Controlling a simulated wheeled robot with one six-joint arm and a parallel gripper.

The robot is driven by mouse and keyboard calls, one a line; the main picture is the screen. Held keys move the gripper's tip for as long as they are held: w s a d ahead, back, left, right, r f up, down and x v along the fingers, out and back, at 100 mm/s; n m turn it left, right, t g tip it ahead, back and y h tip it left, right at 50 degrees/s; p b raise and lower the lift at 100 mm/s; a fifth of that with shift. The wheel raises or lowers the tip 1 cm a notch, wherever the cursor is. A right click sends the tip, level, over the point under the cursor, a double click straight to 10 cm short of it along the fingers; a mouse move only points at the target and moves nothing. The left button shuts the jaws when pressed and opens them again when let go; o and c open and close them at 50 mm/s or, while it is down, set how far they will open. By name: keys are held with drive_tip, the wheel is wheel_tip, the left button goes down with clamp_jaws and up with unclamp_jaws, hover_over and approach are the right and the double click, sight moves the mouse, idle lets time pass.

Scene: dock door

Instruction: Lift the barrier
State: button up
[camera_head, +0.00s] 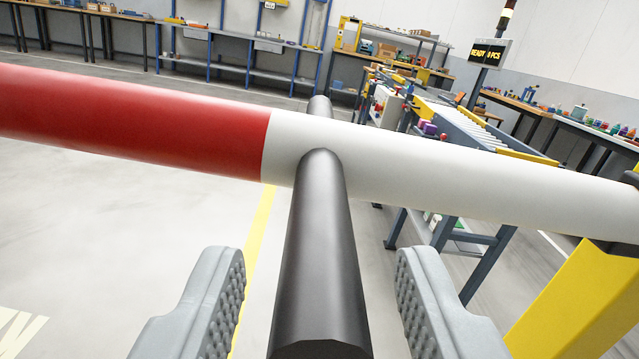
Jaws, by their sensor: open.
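The barrier (430,170) is a round bar with a red section at the left and a white section at the right. It runs across the view, sloping down to the right towards a yellow post (585,300). A black handle (322,240) crosses the bar near the red-white joint, and its near end points towards me. My gripper (320,275) is open, with one grey ridged finger on each side of the handle. Gaps show between the handle and both fingers. The bar lies beyond the fingertips. The post's lower part is out of view.
Beyond the bar stands a roller conveyor (465,122) on a blue-grey frame. Workbenches and shelves (230,65) line the back wall, and a sign (487,52) reads READY and PCS. The pale floor (110,220) at the left is clear, with a yellow line.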

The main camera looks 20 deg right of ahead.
drive_tip(key=shift+x, duration=1.45)
clamp_jaws()
